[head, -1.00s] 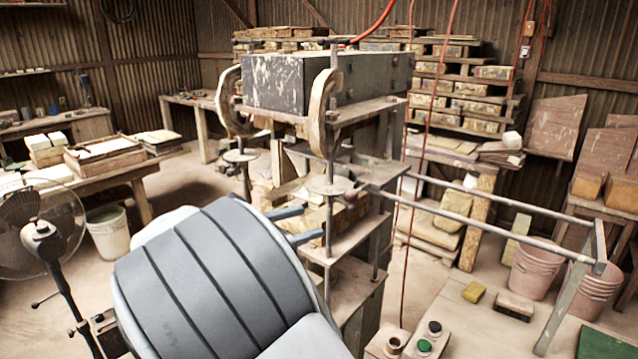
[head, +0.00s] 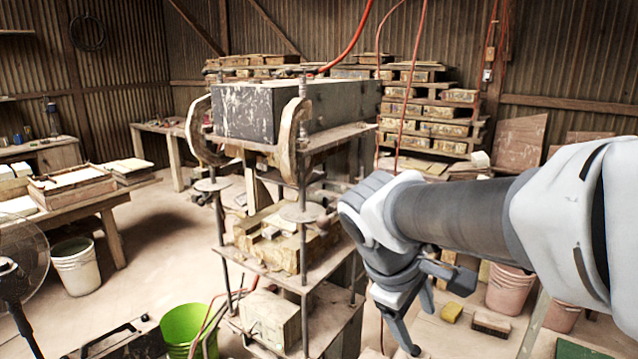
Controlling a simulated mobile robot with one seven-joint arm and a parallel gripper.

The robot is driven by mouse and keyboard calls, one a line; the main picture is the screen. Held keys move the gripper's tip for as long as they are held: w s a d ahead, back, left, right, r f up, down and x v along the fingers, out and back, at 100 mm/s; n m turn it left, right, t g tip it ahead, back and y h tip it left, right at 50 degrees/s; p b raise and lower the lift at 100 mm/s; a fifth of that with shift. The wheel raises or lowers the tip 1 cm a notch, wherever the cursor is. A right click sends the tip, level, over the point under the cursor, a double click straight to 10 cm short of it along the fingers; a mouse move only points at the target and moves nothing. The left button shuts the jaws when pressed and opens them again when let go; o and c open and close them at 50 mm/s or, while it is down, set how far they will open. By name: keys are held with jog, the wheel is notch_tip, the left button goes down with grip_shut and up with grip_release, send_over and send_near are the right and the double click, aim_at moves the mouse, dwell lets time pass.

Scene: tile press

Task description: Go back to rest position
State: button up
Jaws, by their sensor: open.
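My gripper (head: 427,325) hangs to the right of the tile press (head: 262,110) in the head view. Its fingers point downward and stand apart, with nothing seen between them. My arm comes in from the right edge and hides part of the floor and shelves behind it. The press has a dark, paint-worn block on top, threaded rods and a lower platform. Stacked yellowish tile moulds (head: 285,235) sit on its middle level, clear of my gripper.
A lime green bucket (head: 187,328) stands on the floor left of the press. A white bucket (head: 75,267) and a fan (head: 12,275) are farther left. Pink buckets (head: 510,290), a yellow sponge (head: 451,312) and a brush (head: 491,325) lie at the right. Floor between table and press is open.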

jog(key=s+m+t+y, duration=0.3)
jog(key=s+m+y, duration=0.1)
jog(key=s+m, duration=0.5)
jog(key=shift+s, duration=1.1)
jog(key=shift+r, duration=0.15)
jog(key=c, duration=0.3)
jog(key=shift+a, duration=0.15)
jog(key=shift+c, duration=0.2)
